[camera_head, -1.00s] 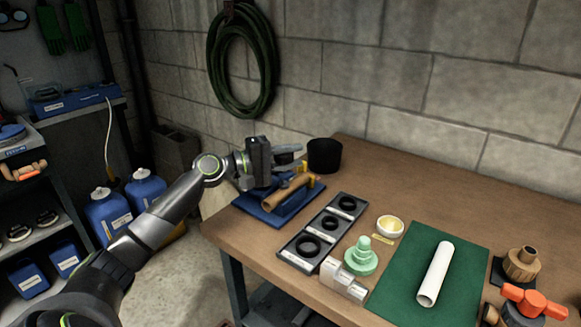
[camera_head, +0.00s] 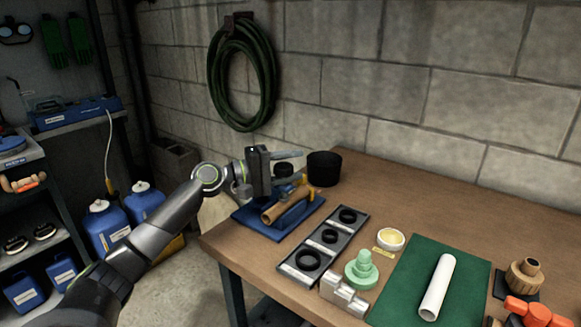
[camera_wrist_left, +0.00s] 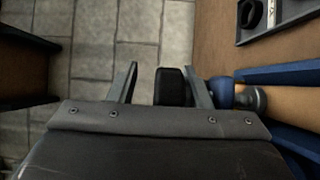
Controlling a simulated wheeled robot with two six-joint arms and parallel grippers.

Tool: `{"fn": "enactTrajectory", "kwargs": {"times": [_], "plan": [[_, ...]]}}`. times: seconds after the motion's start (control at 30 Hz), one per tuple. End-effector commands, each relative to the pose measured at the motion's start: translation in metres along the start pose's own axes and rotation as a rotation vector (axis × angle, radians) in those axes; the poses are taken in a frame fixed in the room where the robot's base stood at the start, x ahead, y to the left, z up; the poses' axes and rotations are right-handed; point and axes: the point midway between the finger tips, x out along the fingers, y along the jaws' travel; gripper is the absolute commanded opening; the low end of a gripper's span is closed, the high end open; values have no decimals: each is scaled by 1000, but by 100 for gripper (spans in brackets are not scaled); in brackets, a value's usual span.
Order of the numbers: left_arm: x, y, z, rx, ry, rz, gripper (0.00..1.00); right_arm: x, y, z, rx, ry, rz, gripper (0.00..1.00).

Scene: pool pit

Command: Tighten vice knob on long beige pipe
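A long beige pipe (camera_head: 288,208) lies in a blue vice (camera_head: 262,222) at the table's left end; part of it shows in the left wrist view (camera_wrist_left: 290,101). My left gripper (camera_head: 288,162) is at the knob. In the left wrist view its two fingers (camera_wrist_left: 163,84) are apart, with the black knob (camera_wrist_left: 172,87) between them, nearer the right finger. A gap shows between the knob and the left finger. My right gripper is not in view.
A black cup (camera_head: 324,169) stands behind the vice. A tray of black rings (camera_head: 325,237), a green fitting (camera_head: 362,271) and a white pipe (camera_head: 437,287) on a green mat (camera_head: 400,275) lie to the right. The back of the table is clear.

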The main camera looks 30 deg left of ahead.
Motion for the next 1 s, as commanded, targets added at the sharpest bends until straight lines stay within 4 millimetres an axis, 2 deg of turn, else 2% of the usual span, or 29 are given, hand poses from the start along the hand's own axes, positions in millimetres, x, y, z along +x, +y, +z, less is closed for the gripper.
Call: {"fn": "enactTrajectory", "kwargs": {"times": [0.23,0.37,0.7,1.0], "plan": [[-1,-2,0,-2,-1,-2,44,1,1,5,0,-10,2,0],[-8,-3,0,0,0,-4,44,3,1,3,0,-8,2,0],[-51,-5,-1,0,1,-8,44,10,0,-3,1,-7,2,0],[-80,-4,0,0,-1,-7,44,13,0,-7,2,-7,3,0]]}}
